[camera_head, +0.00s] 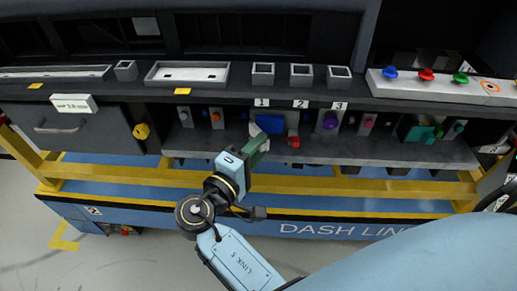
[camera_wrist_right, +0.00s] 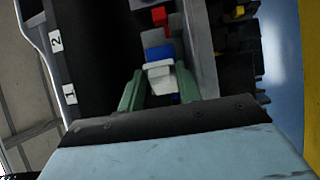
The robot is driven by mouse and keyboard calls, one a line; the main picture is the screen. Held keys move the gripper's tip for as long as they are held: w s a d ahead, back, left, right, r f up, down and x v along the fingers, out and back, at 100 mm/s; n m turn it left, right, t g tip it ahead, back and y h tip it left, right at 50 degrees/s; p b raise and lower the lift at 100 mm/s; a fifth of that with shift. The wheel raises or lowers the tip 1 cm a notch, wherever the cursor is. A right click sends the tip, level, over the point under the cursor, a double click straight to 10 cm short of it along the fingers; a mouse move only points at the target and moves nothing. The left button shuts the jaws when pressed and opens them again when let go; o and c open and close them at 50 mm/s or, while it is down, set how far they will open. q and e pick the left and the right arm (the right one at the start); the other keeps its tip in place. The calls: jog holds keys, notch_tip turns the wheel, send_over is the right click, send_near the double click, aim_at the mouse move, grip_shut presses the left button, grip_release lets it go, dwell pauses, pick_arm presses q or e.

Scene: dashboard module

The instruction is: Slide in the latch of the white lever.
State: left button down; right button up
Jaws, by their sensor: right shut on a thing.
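My right gripper (camera_head: 256,145) reaches up to the dashboard module's lower shelf, under the label 1. In the right wrist view its two green fingers (camera_wrist_right: 158,84) are shut on the white lever (camera_wrist_right: 159,76), one on each side. A blue block (camera_wrist_right: 159,53) lies just beyond the lever; it also shows in the head view (camera_head: 270,124). A red part (camera_wrist_right: 160,17) is farther along, and shows right of the blue block in the head view (camera_head: 294,141). I cannot tell which piece is the latch. The lever is mostly hidden by the fingers in the head view. My left gripper is not in view.
A purple knob (camera_head: 330,122) and a pink knob (camera_head: 368,124) stand to the right on the shelf. A drawer (camera_head: 75,130) and a yellow knob (camera_head: 141,131) are to the left. The yellow rail (camera_head: 340,187) runs below the shelf.

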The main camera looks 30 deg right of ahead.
jog(key=o, duration=0.7)
jog(key=shift+o, duration=0.2)
jog(key=shift+d, duration=0.1)
